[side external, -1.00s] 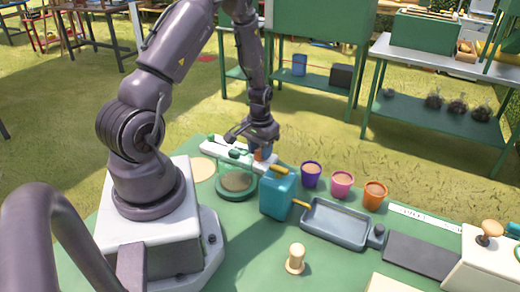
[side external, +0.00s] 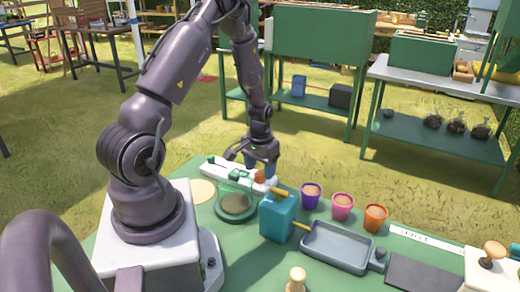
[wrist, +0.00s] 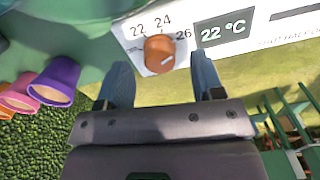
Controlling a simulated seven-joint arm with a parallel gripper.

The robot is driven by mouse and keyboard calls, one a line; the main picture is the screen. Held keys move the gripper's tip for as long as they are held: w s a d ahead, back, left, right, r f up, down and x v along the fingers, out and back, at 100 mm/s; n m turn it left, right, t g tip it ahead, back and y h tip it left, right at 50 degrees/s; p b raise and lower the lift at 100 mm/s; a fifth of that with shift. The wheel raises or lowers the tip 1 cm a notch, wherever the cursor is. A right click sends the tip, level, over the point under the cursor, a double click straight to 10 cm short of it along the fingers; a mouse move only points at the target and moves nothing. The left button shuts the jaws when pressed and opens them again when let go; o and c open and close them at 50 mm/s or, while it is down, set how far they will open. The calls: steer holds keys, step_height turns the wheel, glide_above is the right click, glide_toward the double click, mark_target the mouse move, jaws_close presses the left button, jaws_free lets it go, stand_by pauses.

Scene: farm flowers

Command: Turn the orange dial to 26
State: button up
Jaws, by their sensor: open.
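The orange dial (wrist: 159,54) sits on a white panel with the marks 22, 24 and 26 around it. A small pale mark shows near its lower right edge. The panel's display (wrist: 223,29) reads 22 °C. My gripper (wrist: 162,72) is open, its two blue-grey fingers apart on either side below the dial in the wrist view, with nothing between them. In the side view the dial (side external: 259,176) shows on the white panel (side external: 222,174), just below my gripper (side external: 258,163). I cannot tell whether a finger touches it.
Purple (side external: 311,198), pink (side external: 342,208) and orange (side external: 375,218) pots stand in a row to the right. A grey tray (side external: 337,248) lies in front of them. A green-rimmed dish (side external: 236,205) sits beside the panel.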

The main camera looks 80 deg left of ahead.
mark_target(260, 173)
step_height(260, 173, up, 12)
steer(key=shift+f, duration=0.2)
stand_by(0.4)
